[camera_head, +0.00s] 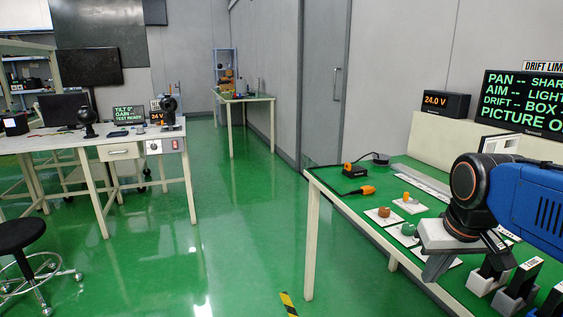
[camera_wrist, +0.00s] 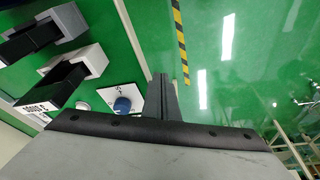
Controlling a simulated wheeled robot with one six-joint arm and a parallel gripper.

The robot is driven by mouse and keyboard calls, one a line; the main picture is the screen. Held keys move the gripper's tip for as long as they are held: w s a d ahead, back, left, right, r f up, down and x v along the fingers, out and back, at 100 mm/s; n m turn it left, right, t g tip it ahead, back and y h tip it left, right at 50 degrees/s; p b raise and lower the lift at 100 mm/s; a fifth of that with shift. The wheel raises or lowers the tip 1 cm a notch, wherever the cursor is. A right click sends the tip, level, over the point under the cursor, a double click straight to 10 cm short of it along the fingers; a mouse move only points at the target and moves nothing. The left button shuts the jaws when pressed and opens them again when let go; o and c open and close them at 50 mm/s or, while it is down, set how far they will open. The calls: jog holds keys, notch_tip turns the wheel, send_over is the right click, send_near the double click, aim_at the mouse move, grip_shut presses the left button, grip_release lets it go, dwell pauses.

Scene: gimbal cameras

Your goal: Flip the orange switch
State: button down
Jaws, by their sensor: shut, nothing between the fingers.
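A small orange switch (camera_head: 406,197) stands on a white plate on the green-topped bench (camera_head: 335,185), in the head view. A brown-orange knob (camera_head: 383,212) and a green knob (camera_head: 408,229) sit on plates in front of it. My gripper (camera_head: 434,268) is over the bench's front part, nearer the camera than the switch and apart from it. In the wrist view my gripper (camera_wrist: 163,80) is shut and empty, with a blue knob (camera_wrist: 122,104) on a white plate to its left. The orange switch does not show in the wrist view.
Several grey blocks with black uprights (camera_head: 515,290) stand on the near bench. An orange-handled tool (camera_head: 361,191) and an orange-black device (camera_head: 355,170) lie at its far left. Display screens stand behind. The floor left of the bench is clear, with a yellow-black strip (camera_head: 289,304).

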jog(key=s+a+f+t, duration=0.1)
jog(key=s+a+f, duration=0.1)
jog(key=s+f, duration=0.4)
jog(key=shift+s+a+f+n, duration=0.2)
jog(key=shift+s+f+n, duration=0.15)
jog(key=shift+s, duration=0.55)
